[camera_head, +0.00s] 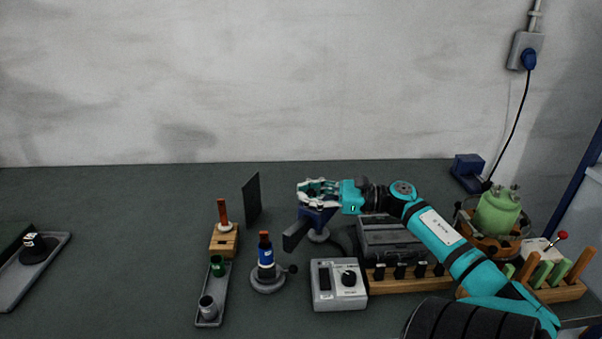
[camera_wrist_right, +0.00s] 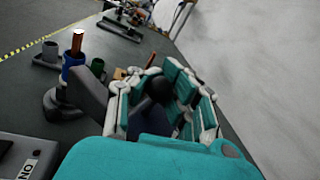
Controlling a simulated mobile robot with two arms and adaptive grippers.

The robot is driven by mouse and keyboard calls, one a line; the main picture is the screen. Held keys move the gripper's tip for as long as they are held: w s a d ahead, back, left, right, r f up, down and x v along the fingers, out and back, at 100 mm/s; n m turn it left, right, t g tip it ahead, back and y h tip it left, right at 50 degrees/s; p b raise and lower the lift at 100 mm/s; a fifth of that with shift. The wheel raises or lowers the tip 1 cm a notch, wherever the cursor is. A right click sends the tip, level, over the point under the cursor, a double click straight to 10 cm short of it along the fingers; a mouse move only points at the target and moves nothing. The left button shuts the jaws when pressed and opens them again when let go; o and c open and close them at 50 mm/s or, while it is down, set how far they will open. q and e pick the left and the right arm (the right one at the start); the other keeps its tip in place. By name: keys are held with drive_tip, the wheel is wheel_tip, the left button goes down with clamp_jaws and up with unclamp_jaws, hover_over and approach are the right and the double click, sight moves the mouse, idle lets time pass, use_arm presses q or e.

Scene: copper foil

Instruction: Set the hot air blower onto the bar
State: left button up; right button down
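My right gripper (camera_head: 308,193) is at the top of the dark blue hot air blower (camera_head: 316,214), whose wide grey nozzle (camera_head: 295,235) points down to the left. In the right wrist view the fingers (camera_wrist_right: 160,105) are spread around the blower's dark body (camera_wrist_right: 150,124), with the nozzle (camera_wrist_right: 88,94) sticking out to the left. Whether the fingers press on it is unclear. A small grey round base (camera_head: 319,236) shows just below the blower. I cannot tell for certain which thing is the bar. My left gripper is not in view.
A grey control box (camera_head: 338,285) stands in front of the blower. A blue bottle on a round stand (camera_head: 267,264) and a narrow tray (camera_head: 213,292) are to its left. A dark upright panel (camera_head: 252,199) stands behind left. A wooden rack (camera_head: 410,281) lies right. The table's left middle is clear.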

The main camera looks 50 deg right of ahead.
drive_tip(key=shift+d+r, duration=0.15)
drive_tip(key=shift+d, duration=0.15)
drive_tip(key=c, duration=1.1)
unclamp_jaws()
drive_tip(key=shift+s+d, duration=0.25)
drive_tip(key=shift+c, duration=0.2)
drive_tip(key=shift+a, duration=0.15)
drive_tip(key=shift+w, duration=0.1)
drive_tip(key=shift+a+r, duration=0.1)
wheel_tip(320, 180, up, 10)
drive_tip(key=shift+f, duration=0.2)
